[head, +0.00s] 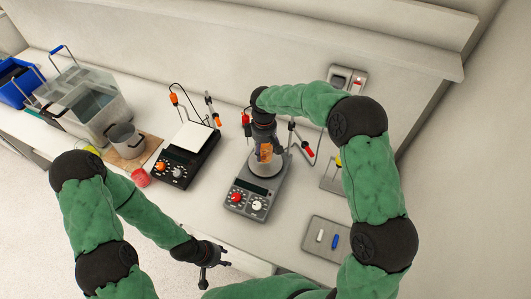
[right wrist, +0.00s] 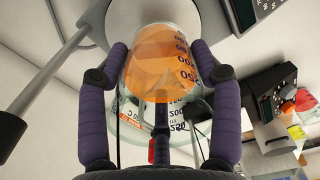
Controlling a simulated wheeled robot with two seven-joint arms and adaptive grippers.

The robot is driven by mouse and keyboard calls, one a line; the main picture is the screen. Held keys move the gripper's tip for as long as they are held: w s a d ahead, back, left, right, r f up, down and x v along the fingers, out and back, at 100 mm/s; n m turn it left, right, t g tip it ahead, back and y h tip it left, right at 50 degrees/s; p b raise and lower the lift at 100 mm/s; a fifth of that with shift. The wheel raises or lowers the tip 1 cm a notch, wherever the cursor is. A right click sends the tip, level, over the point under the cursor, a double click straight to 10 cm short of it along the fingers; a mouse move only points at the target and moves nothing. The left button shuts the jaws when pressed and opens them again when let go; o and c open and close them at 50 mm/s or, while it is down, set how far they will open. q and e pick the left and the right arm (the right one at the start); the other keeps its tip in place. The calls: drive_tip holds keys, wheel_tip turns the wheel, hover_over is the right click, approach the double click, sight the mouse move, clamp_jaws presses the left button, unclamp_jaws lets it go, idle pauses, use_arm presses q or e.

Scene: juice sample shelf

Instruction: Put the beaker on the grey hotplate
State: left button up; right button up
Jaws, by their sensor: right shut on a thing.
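The beaker (right wrist: 165,62) is clear glass with dark volume marks and orange liquid. It also shows in the head view (head: 265,153), partly hidden by my right gripper. My right gripper (right wrist: 165,75) is shut on it, with a purple-padded finger on each side. The grey hotplate (head: 247,205) has a round pale top, a display and two knobs. The beaker is over or on that top; I cannot tell whether it touches. My left gripper (head: 216,265) is open and empty in front of the bench.
A black hotplate (head: 177,166) with a white square top stands to the left. Probes on stands flank the grey hotplate. A metal pot (head: 125,139), clear tub (head: 78,97) and red ball (head: 140,177) are further left. A small tray (head: 326,253) holds a white and a blue bar.

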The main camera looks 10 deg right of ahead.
sight(265, 153)
drive_tip(key=shift+w+d+f, duration=0.3)
drive_tip(key=shift+w+f, duration=0.1)
drive_tip(key=shift+f, duration=0.15)
drive_tip(key=shift+w+f, duration=0.1)
drive_tip(key=shift+f, duration=1.5)
drive_tip(key=shift+f, duration=0.2)
drive_tip(key=o, duration=1.4)
drive_tip(key=shift+r, duration=0.15)
wheel_tip(265, 153, up, 12)
drive_tip(key=shift+r, duration=0.1)
